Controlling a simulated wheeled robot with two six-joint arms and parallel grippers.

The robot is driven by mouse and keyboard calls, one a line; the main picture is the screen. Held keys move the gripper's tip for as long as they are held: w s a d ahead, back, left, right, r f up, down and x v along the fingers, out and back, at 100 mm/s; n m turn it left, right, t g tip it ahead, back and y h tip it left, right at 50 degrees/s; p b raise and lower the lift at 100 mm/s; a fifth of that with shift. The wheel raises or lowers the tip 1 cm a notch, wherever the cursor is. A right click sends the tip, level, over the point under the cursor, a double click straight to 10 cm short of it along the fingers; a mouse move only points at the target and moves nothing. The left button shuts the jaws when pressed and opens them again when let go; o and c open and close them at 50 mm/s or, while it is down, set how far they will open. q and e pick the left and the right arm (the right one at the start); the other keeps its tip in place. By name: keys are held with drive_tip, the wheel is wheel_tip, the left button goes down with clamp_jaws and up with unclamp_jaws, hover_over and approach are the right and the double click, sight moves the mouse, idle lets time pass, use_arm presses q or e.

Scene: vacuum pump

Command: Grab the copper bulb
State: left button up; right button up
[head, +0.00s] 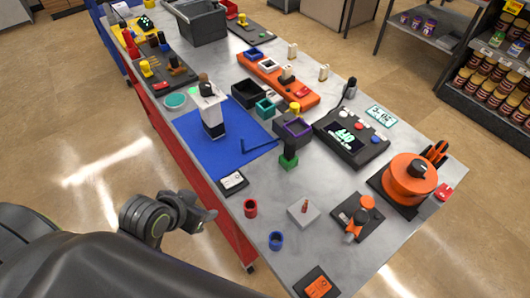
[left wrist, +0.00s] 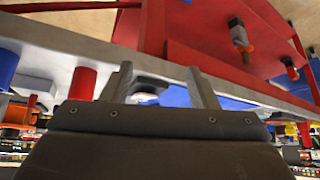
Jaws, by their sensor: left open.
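The copper bulb (head: 304,206) is small and stands upright on a pale square block (head: 303,214) near the front edge of the grey table, in the head view. My left gripper (head: 207,217) is off the table's near side, left of the bulb and clearly apart from it. In the left wrist view its two fingers (left wrist: 161,86) are spread with nothing between them. I cannot make out the bulb in the left wrist view. My right gripper is not in view.
An orange-topped device on a dark base (head: 357,218) is just right of the block. A round orange machine (head: 408,180) stands farther right. The table (head: 262,185) is crowded toward the back.

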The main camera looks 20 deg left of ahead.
sight(287, 143)
use_arm(q)
drive_tip(key=w+d+r+h, duration=0.1)
drive_tip(key=w+r, duration=0.1)
drive_tip(key=w+d+r+m+t+h, duration=0.1)
drive_tip(key=w, duration=0.1)
drive_tip(key=w+d+r+m+t, duration=0.1)
drive_tip(key=w+d+r, duration=0.1)
drive_tip(key=w, duration=0.1)
drive_tip(key=shift+r+h, duration=0.3)
drive_tip(key=shift+h, duration=0.1)
drive_tip(key=w+d+r+m+t+h, duration=0.2)
drive_tip(key=w+d+r+m+h, duration=0.15)
drive_tip(key=r, duration=0.35)
drive_tip(key=shift+n, duration=0.25)
drive_tip(key=p+x, duration=0.2)
drive_tip(key=x, duration=1)
drive_tip(key=shift+w+d+f, duration=0.2)
drive_tip(key=shift+d, duration=0.05)
drive_tip(key=shift+w+d+f+p, duration=0.2)
drive_tip(key=shift+w+d+p, duration=0.1)
drive_tip(key=shift+w+p, duration=0.05)
drive_tip(key=p+x, duration=0.1)
drive_tip(key=x, duration=0.2)
drive_tip(key=shift+f, duration=0.15)
drive_tip(key=shift+w+d+f, duration=0.3)
drive_tip(key=shift+w+f, duration=0.1)
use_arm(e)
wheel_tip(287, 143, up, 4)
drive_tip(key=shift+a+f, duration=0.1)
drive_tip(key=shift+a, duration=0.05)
